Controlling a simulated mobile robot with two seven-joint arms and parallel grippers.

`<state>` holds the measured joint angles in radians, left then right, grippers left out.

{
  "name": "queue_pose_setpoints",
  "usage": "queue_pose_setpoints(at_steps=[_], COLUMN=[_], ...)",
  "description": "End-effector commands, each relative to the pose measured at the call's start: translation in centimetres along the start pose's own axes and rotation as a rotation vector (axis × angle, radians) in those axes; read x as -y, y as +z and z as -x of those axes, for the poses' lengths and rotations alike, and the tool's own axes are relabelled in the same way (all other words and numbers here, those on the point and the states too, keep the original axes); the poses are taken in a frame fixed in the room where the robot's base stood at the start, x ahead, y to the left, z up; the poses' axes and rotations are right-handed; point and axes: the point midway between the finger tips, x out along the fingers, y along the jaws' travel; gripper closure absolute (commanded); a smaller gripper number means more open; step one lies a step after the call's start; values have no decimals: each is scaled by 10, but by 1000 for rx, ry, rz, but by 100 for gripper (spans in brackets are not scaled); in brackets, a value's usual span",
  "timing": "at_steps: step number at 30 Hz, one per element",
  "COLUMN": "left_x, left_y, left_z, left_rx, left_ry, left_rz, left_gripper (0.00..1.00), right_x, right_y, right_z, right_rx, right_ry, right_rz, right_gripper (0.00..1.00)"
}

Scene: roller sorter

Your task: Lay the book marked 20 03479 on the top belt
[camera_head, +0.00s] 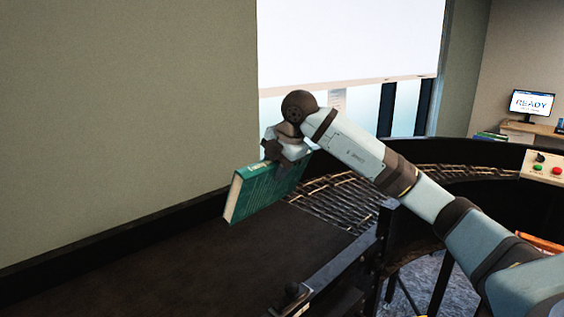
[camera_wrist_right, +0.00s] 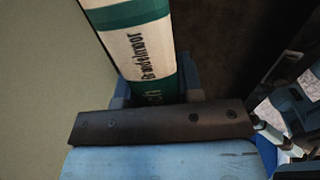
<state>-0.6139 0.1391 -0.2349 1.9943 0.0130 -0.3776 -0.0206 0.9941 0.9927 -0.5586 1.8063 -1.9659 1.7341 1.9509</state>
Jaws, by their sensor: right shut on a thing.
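A green book (camera_head: 262,188) hangs tilted from my right gripper (camera_head: 278,152) above the dark belt (camera_head: 190,268) in the head view. The gripper is shut on the book near its upper right end. In the right wrist view the book's green and white spine (camera_wrist_right: 140,50) runs up from between the jaws (camera_wrist_right: 158,90), with the lettering "Brandelmoor" on it. The number 20 03479 cannot be read in either view. The head view does not clearly show whether the book's lower edge touches the belt. My left gripper is out of view.
A curved roller track (camera_head: 345,200) joins the belt on the right. A black rail (camera_head: 130,230) runs along the belt's wall side. A control box with buttons (camera_head: 545,165) and a screen reading READY (camera_head: 532,103) are at the right. The near belt surface is clear.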

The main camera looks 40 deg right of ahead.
Motion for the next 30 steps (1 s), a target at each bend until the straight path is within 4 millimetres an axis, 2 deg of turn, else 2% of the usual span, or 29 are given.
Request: queue_pose_setpoints(at_steps=[6,12,22,30], left_x=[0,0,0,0], left_y=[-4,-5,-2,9], left_z=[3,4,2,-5], left_rx=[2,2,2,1], left_ry=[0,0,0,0], left_rz=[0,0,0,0], left_gripper=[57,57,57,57], right_x=[-5,-4,0,8], right_y=[32,52,56,55], right_z=[-28,-42,-49,-68], right_rx=[10,23,32,32], right_ry=[112,171,200,199], right_rz=[-26,-46,-57,-56], right_gripper=[100,100,100,100])
